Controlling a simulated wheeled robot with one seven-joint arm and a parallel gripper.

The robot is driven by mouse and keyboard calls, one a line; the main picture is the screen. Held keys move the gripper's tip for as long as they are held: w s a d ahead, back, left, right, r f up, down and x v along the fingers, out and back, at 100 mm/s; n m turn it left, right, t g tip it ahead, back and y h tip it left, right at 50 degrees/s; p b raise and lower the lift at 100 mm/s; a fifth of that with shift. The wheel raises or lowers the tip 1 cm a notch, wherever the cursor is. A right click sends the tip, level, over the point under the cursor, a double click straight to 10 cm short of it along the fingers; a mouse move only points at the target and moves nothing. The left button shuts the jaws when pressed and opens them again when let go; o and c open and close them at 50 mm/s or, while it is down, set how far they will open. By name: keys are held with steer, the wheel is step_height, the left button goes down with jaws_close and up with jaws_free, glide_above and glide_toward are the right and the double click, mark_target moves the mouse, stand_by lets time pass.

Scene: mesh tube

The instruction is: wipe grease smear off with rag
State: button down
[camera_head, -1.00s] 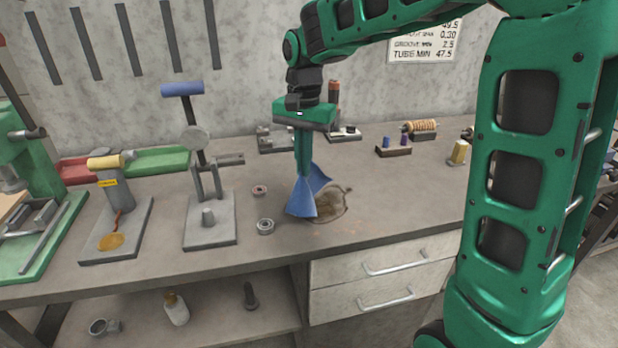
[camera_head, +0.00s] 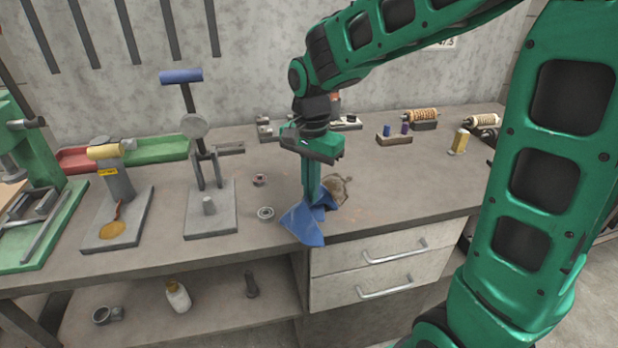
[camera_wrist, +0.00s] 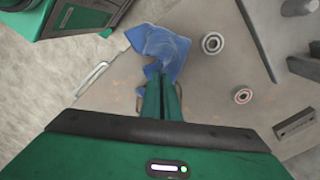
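My gripper (camera_head: 313,200) points down at the bench top near its front edge, with its fingers close together on the blue rag (camera_head: 303,226). The rag spreads on the bench and reaches the front edge. In the wrist view the rag (camera_wrist: 160,50) lies beyond my fingertips (camera_wrist: 160,80).
Two small metal rings (camera_head: 265,213) and (camera_head: 259,180) lie left of the rag. A grey press stand (camera_head: 211,222) stands farther left. Small blocks (camera_head: 394,139) and a yellow piece (camera_head: 460,141) stand at the right rear. The bench right of the smear is clear. Drawers (camera_head: 375,272) are below.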

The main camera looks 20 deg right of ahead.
mark_target(311, 216)
steer(key=shift+f, duration=1.55)
steer(key=c, duration=1)
jaws_free()
steer(key=shift+f, duration=1)
jaws_close()
